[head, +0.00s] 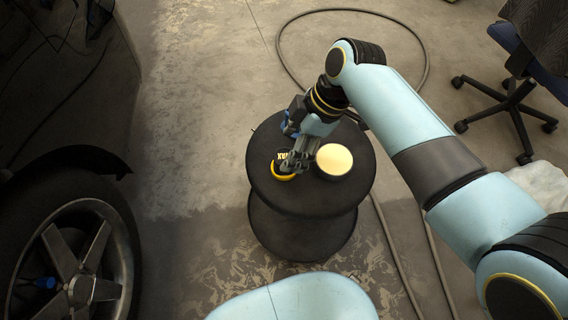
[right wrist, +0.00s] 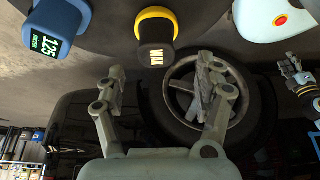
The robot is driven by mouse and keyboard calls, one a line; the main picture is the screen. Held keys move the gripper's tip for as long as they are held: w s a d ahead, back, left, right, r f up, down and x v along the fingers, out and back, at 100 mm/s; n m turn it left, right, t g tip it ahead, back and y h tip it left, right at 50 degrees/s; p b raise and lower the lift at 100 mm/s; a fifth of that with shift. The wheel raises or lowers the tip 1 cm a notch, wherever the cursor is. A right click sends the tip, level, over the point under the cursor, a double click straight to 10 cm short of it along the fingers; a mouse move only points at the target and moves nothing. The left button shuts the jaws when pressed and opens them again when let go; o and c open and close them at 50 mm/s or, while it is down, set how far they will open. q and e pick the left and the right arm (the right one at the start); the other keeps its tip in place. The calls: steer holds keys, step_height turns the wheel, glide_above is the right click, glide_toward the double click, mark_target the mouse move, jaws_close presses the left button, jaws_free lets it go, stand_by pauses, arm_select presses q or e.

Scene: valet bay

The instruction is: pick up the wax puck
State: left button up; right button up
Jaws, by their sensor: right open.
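The wax puck (head: 281,174) has a black body, a yellow rim and a wax label. It sits at the left part of a round black stool top (head: 315,203). It also shows at the top middle of the right wrist view (right wrist: 157,38). My right gripper (head: 290,163) is at the puck in the head view and partly covers it. In the right wrist view its fingers (right wrist: 163,98) are apart with nothing held between them, and the puck appears above the gap. I cannot tell whether they touch. A small part at the right edge looks like my left gripper (right wrist: 293,70).
A round tin with a pale gold lid (head: 334,159) stands right of the gripper. A car wheel (head: 75,255) is at the left, an office chair (head: 515,95) at the right. A hose (head: 427,60) loops on the floor.

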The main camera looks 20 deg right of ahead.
mark_target(285, 156)
steer(key=x, duration=0.1)
steer(key=b+x, duration=0.1)
steer(key=x, duration=0.1)
steer(key=b+x, duration=0.1)
steer(key=x, duration=0.1)
steer(key=shift+w+d+f, duration=0.15)
steer(key=shift+d+f, duration=0.05)
steer(key=shift+f, duration=0.1)
steer(key=shift+f+b, duration=0.15)
steer(key=shift+b, duration=0.15)
steer(key=shift+c, duration=0.5)
steer(key=c, duration=1.1)
